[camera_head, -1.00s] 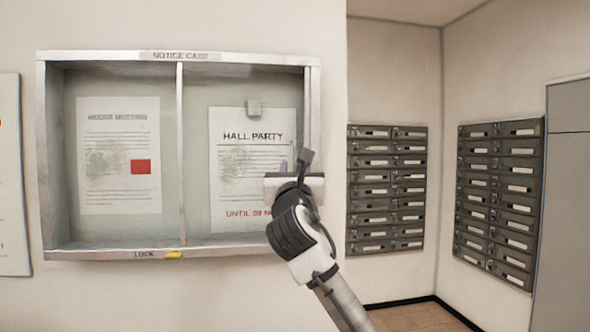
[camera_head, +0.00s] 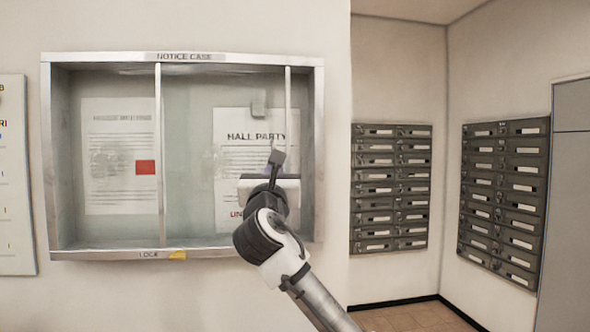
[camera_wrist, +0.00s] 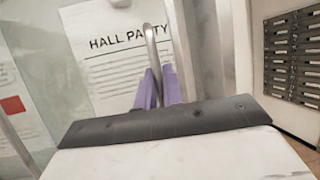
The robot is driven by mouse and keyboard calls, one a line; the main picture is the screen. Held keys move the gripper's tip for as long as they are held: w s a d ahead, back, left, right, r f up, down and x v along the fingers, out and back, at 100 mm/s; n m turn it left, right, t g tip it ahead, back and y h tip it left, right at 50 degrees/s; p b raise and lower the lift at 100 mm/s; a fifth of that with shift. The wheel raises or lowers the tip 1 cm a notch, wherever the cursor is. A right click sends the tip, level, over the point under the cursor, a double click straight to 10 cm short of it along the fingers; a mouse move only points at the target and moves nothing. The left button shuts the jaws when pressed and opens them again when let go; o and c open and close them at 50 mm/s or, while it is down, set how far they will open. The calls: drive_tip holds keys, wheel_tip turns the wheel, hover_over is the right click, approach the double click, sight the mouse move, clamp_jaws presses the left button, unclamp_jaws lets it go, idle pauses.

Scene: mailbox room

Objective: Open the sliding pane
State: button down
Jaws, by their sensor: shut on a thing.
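The sliding pane (camera_head: 288,105) is a clear sheet with thin metal uprights in the notice case (camera_head: 185,57). Its right upright stands a little left of the case's right wall, with an open gap between them. Its other upright (camera_head: 158,150) is left of the case's middle. In the wrist view, the purple fingers of my gripper (camera_wrist: 158,88) are shut on a thin, upright metal handle (camera_wrist: 151,50) in front of the "Hall Party" notice (camera_wrist: 110,45).
A meeting notice (camera_head: 120,190) with a red square hangs at the left inside the case. A yellow lock piece (camera_head: 178,254) sits on the bottom rail. Mailbox banks (camera_head: 391,188) are on the walls to the right. A board (camera_head: 14,180) hangs at far left.

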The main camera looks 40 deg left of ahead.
drive_tip(key=s+a+p, duration=0.1)
drive_tip(key=s+a, duration=0.3)
drive_tip(key=s, duration=0.1)
drive_tip(key=s+a+p, duration=0.1)
drive_tip(key=s+a, duration=0.4)
drive_tip(key=s+a+p, duration=0.1)
drive_tip(key=s+a, duration=0.3)
drive_tip(key=s, duration=0.2)
drive_tip(key=shift+a, duration=0.25)
drive_tip(key=c, duration=1.5)
unclamp_jaws()
drive_tip(key=shift+w, duration=0.1)
drive_tip(key=shift+c, duration=0.2)
drive_tip(key=b+v, duration=0.5)
drive_tip(key=v, duration=0.9)
drive_tip(key=shift+r, duration=0.1)
